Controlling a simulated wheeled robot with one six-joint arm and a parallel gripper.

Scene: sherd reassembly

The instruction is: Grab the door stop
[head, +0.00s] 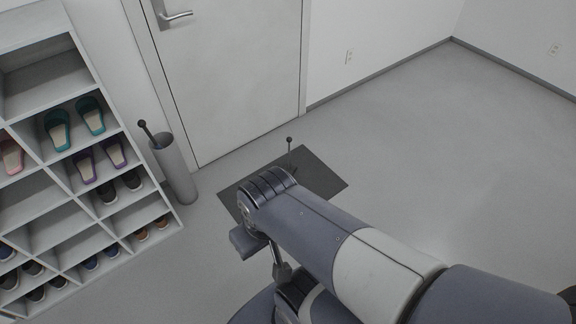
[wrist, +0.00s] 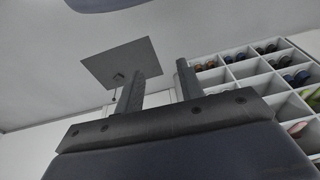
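The door stop (head: 289,143) stands on a dark mat (head: 322,180) in front of the door; its thin upright stalk with a small round knob shows in the head view, and my arm lies close in front of its base. In the wrist view, which looks upside down, the door stop (wrist: 118,78) is a small dark block with a thin stalk on the mat (wrist: 143,57), partly beside the left finger. My gripper (wrist: 160,70) is open, with a clear gap and nothing between its fingers. Its fingers are hidden in the head view.
A closed door (head: 230,80) with a lever handle stands behind the mat. A grey cylinder (head: 176,172) with a dark-knobbed rod stands left of the door. A white shoe rack (head: 110,220) holding several pairs fills the left side. The floor to the right is clear.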

